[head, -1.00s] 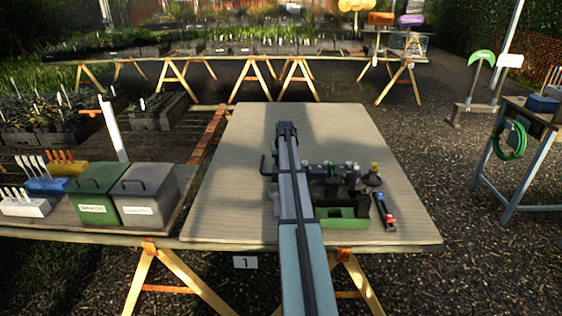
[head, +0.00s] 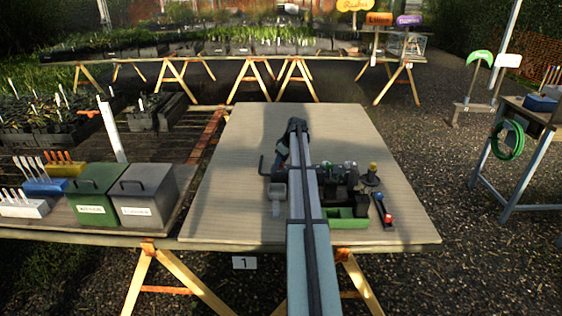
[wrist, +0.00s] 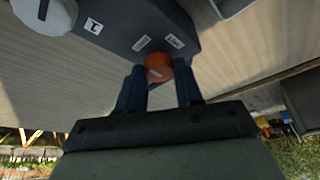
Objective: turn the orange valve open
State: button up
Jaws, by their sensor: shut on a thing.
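The orange valve (wrist: 158,67) shows in the wrist view as a round orange part on a dark grey block (wrist: 120,25) with small white labels. My gripper (wrist: 160,88) has its two dark blue fingers on either side of the valve, shut on it. The fingertips partly hide the valve's near side. In the head view my arm covers the gripper and valve, so the valve cannot be seen there. How far the valve is turned cannot be told.
On the board (head: 235,150), a green tray (head: 347,213) and a small red-and-blue item (head: 383,210) lie right of my arm. A clear cup-like item (head: 278,198) stands left of it. Green (head: 95,192) and grey (head: 143,195) boxes stand at the left. The board's back left is clear.

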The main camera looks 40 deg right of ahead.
jog(key=shift+n, duration=0.3)
jog(key=o, duration=1)
jog(key=shift+o, duration=0.2)
jog(key=v, duration=1.4)
jog(key=shift+d, duration=0.25)
jog(key=shift+f, duration=0.1)
